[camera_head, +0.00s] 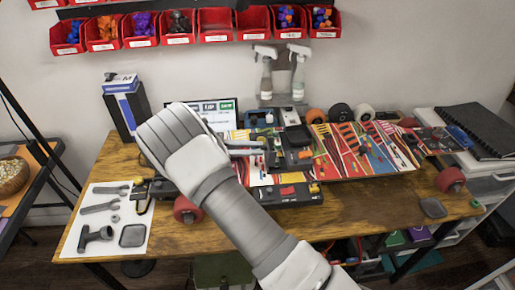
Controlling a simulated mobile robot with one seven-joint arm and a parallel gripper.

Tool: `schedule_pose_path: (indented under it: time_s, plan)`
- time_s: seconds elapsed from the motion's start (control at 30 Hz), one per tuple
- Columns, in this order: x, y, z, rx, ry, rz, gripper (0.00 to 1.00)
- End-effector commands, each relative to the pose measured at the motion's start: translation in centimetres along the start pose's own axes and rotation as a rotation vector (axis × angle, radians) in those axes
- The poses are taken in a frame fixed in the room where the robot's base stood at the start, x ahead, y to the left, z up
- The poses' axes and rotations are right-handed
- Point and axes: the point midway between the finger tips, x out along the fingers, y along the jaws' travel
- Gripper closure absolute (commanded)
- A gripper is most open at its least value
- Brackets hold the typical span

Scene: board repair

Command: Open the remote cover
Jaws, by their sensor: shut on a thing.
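A small dark device, which looks like the remote (294,150), is on the colourful skateboard deck in the middle of the table. My gripper (262,149) reaches in from the left of it, with its thin grey fingers at the device's left side. The fingers are shut on a small part there, which looks like the remote cover; it is too small and partly hidden to make out clearly. My forearm and wrist hide the deck's left part and some of the table.
The skateboard deck (360,150) fills the table's middle and right. A white mat (100,240) with tools lies at left. Spray bottles (298,72), loose wheels (340,113) and a monitor (218,112) stand behind. A black notebook (474,131) is at right. The wooden table's (360,210) front strip is mostly clear.

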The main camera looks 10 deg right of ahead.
Motion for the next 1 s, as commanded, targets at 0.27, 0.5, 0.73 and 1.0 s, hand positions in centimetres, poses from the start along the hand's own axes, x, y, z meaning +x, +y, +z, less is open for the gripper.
schedule_pose_path:
  time_s: [0.27, 0.5, 0.73, 1.0]
  plan:
    - [-0.57, -0.33, -0.80, 0.000, -0.131, 0.054, 1.00]
    - [-0.75, -0.36, -0.87, -0.001, -0.178, 0.073, 1.00]
    - [-0.77, -0.34, -0.84, -0.001, -0.184, 0.075, 1.00]
    - [-0.74, -0.35, -0.84, -0.001, -0.184, 0.074, 0.72]
